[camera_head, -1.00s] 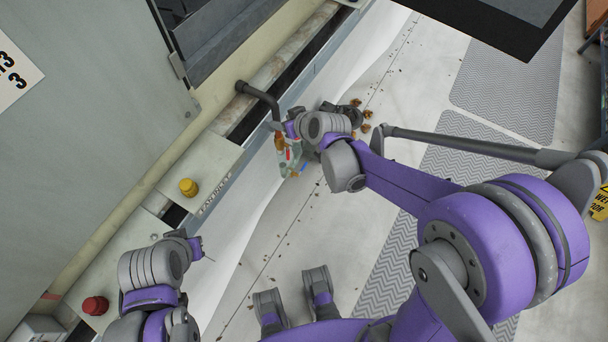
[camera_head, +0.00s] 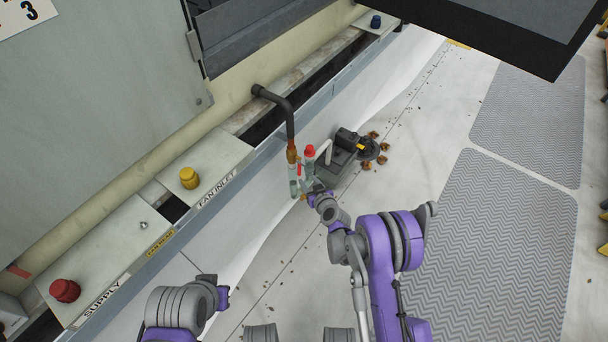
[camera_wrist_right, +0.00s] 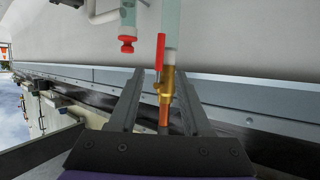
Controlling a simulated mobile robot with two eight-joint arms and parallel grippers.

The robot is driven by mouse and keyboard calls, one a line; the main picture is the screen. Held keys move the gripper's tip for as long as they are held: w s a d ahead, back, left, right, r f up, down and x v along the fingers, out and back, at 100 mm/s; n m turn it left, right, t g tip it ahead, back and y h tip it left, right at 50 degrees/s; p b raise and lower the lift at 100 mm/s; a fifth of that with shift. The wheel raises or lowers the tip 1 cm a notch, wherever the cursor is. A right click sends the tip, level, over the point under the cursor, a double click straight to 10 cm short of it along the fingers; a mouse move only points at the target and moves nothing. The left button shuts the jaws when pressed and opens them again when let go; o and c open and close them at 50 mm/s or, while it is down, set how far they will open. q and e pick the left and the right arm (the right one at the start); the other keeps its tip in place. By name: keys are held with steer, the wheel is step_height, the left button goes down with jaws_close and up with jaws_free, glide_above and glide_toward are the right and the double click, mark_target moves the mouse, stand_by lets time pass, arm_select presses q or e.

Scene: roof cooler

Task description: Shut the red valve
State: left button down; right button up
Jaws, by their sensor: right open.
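A red lever (camera_wrist_right: 160,52) sits on a brass valve body (camera_wrist_right: 166,84) in the right wrist view, roughly in line with the pale green tube and copper pipe. In the head view the red lever (camera_head: 299,170) shows small beside the pipe. My right gripper (camera_wrist_right: 160,76) is open, its fingers on either side of the brass valve and the lever's lower end. I see no clear grip on it. In the head view my right gripper (camera_head: 311,188) is just below the pipework. My left gripper (camera_head: 222,293) is at lower left, away from the valve; its jaws are unclear.
A red knob (camera_wrist_right: 127,44) sits on a neighbouring tube. A red knob (camera_head: 65,290) and yellow knob (camera_head: 189,178) stand on the cabinet ledge. A dark pump-like unit (camera_head: 345,150) lies behind the pipework. Grey mats (camera_head: 470,240) cover the floor at right.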

mark_target(300, 169)
steer(key=b+x, duration=0.1)
steer(key=x, duration=0.7)
steer(key=shift+w+a+b, duration=0.15)
steer(key=shift+w+b, duration=0.1)
steer(key=shift+b, duration=0.05)
jaws_close()
stand_by(1.0)
